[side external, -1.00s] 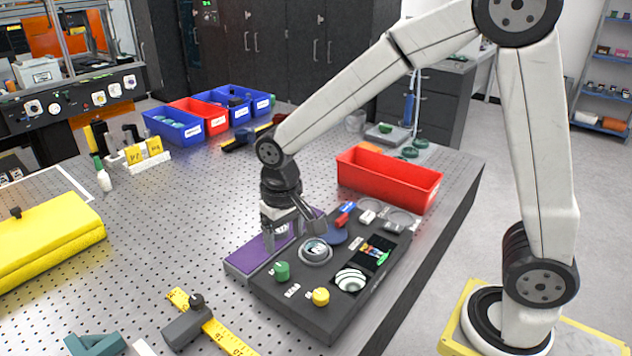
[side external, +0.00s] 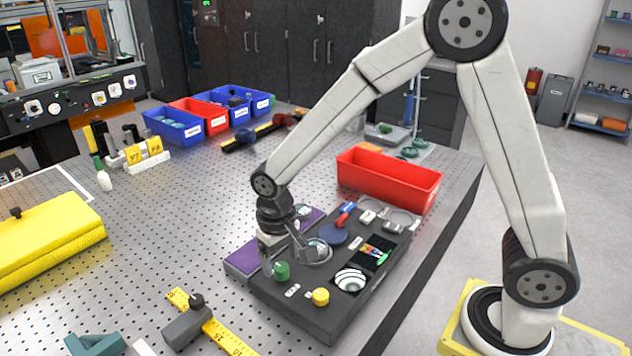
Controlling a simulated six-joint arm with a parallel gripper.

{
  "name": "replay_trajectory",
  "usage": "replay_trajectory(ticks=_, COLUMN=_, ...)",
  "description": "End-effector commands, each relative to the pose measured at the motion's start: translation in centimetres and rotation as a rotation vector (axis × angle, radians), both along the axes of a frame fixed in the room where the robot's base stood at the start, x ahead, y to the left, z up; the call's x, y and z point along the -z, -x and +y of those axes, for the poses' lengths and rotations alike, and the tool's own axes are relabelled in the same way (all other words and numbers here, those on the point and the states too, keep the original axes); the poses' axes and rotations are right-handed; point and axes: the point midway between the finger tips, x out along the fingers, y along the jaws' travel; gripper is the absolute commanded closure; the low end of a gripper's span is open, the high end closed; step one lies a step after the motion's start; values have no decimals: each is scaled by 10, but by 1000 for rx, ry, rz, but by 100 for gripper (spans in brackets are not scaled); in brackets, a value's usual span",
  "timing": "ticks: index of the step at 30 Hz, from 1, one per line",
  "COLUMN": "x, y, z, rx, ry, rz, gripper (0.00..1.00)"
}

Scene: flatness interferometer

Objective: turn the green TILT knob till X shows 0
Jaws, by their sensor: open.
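The green TILT knob (side external: 282,272) stands upright on the near left part of the black instrument panel (side external: 325,322). My gripper (side external: 286,262) is open, pointing down right at the knob. One finger shows just left of the knob and the other behind it to the right. I cannot tell whether they touch it or stand clear of it. A round view with black and white curved fringes (side external: 350,281) and a small dark screen with coloured marks (side external: 376,252) are on the panel. The X reading is too small to read.
A yellow knob (side external: 320,297) stands close to the right of the green one. A round glass-topped piece (side external: 318,250) sits behind, near my gripper. A purple strip (side external: 243,262) borders the panel. A red bin (side external: 385,182) stands behind.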

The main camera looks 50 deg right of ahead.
Motion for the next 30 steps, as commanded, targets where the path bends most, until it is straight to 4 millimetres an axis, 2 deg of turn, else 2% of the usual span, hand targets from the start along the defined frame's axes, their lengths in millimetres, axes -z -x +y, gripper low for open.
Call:
replay_trajectory(ticks=6, x=17, y=0, z=0, rx=0, ry=0, rz=0, gripper=22)
replay_trajectory(ticks=17, x=21, y=0, z=0, rx=0, ry=0, rz=-1, gripper=22)
replay_trajectory(ticks=18, x=20, y=0, z=0, rx=0, ry=0, rz=-1, gripper=28)
replay_trajectory(ticks=20, x=20, y=0, z=0, rx=0, ry=0, rz=-1, gripper=47)
replay_trajectory(ticks=21, x=20, y=0, z=0, rx=0, ry=0, rz=-1, gripper=60)
replay_trajectory(ticks=25, x=20, y=0, z=0, rx=0, ry=0, rz=-1, gripper=100)
replay_trajectory(ticks=30, x=20, y=0, z=0, rx=-6, ry=0, rz=-1, gripper=100)
